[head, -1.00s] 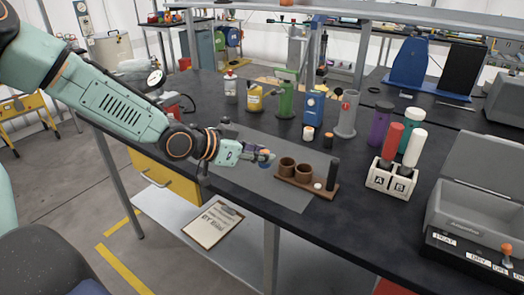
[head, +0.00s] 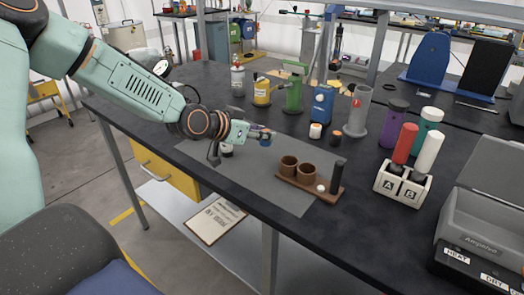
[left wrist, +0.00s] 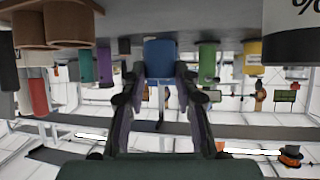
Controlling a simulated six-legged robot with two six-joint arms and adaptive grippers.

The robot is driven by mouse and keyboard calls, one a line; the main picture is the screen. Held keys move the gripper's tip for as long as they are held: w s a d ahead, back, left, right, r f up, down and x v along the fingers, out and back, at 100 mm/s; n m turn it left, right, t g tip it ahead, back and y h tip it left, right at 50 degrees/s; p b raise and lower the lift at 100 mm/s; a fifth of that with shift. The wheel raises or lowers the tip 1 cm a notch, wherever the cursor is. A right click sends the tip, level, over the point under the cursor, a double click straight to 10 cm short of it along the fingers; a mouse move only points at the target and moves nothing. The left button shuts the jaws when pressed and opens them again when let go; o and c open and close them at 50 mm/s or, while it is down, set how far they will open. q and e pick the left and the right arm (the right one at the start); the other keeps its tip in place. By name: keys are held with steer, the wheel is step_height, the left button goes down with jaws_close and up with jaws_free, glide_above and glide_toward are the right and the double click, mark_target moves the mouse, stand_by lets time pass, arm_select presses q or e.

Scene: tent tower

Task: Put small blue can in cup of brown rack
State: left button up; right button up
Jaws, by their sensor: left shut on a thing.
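The small blue can (head: 265,140) is between the fingertips of my left gripper (head: 267,134). It also shows between the two dark fingers in the left wrist view (left wrist: 160,58), which is upside down. My left gripper is shut on it. The brown rack (head: 322,194) lies on the grey mat, to the right of and nearer than the gripper in the head view. It has two open brown cups (head: 290,166), a small white piece and a dark upright post. The cups also show in the left wrist view (left wrist: 72,24). My right gripper is not in view.
A small white-and-black container (head: 227,151) stands under my left wrist. Several bottles, including a green one (head: 294,92), stand behind.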

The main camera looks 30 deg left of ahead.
mark_target(261, 145)
arm_select(q)
steer(key=shift+d+f, duration=0.15)
steer(key=shift+f, duration=0.5)
steer(key=f, duration=0.1)
steer(key=f+b, duration=0.1)
steer(key=f, duration=0.1)
steer(key=shift+a+f+b, duration=0.1)
steer(key=shift+a+b, duration=0.15)
steer(key=shift+b, duration=0.05)
steer(key=shift+w+d, duration=0.1)
steer(key=shift+d, duration=0.1)
steer(key=o, duration=0.8)
steer(key=shift+a, duration=0.15)
steer(key=shift+o, duration=0.6)
